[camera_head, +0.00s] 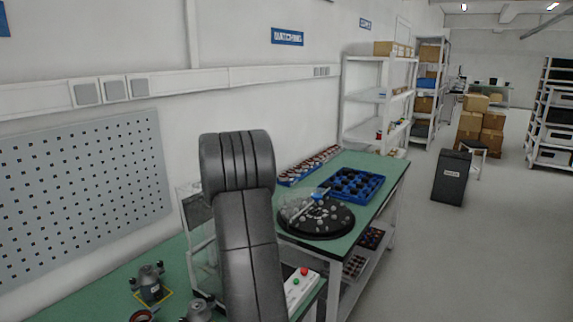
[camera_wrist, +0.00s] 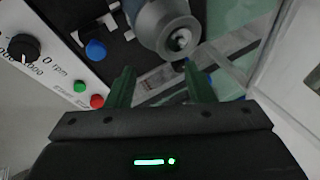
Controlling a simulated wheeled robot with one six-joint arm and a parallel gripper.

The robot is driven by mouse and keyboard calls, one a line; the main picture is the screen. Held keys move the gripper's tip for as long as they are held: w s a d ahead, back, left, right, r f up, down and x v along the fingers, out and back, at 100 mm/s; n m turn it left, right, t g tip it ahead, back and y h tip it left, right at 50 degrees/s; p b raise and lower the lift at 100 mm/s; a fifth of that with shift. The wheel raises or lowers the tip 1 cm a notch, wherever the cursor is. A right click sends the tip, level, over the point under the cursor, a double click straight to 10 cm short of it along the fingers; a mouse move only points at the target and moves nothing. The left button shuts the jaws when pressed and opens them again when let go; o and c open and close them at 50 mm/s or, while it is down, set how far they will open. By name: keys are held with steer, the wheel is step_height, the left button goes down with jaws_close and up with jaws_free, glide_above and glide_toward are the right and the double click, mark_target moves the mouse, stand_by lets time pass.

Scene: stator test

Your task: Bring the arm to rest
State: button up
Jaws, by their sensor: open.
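My arm (camera_head: 246,235) rises as a black padded link in the middle of the head view, in front of the green benches. My gripper (camera_wrist: 162,82) shows in the wrist view with its two green fingers apart and nothing held between them. A grey metal cylindrical part (camera_wrist: 165,25) with a shaft end lies just beyond the fingertips. I cannot tell whether they touch it. In the head view the gripper itself is not visible.
A control panel (camera_wrist: 60,60) with a black knob and coloured buttons is close at the left in the wrist view. A clear-panelled frame (camera_head: 198,235) stands by my arm. Grey metal parts (camera_head: 150,284) sit on the near bench. A black turntable (camera_head: 318,232) and blue tray (camera_head: 374,196) occupy the farther bench.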

steer(key=w+p, duration=0.1)
steer(key=w, duration=0.2)
steer(key=w+f+p, duration=0.1)
steer(key=w+p, duration=0.1)
steer(key=w, duration=0.2)
steer(key=w+f+p, duration=0.1)
steer(key=w+p, duration=0.1)
steer(key=w, duration=0.1)
steer(key=shift+w+a+f, duration=0.25)
steer(key=shift+w+a, duration=0.15)
steer(key=shift+d+f, duration=0.1)
steer(key=shift+f, duration=0.1)
steer(key=shift+s+d+t+y, duration=0.3)
steer(key=shift+t+y, duration=0.1)
steer(key=shift+y, duration=0.2)
steer(key=shift+d, duration=0.15)
steer(key=shift+s+d+f+m+t+y, duration=0.1)
steer(key=shift+m+t+y, duration=0.2)
steer(key=shift+y, duration=0.1)
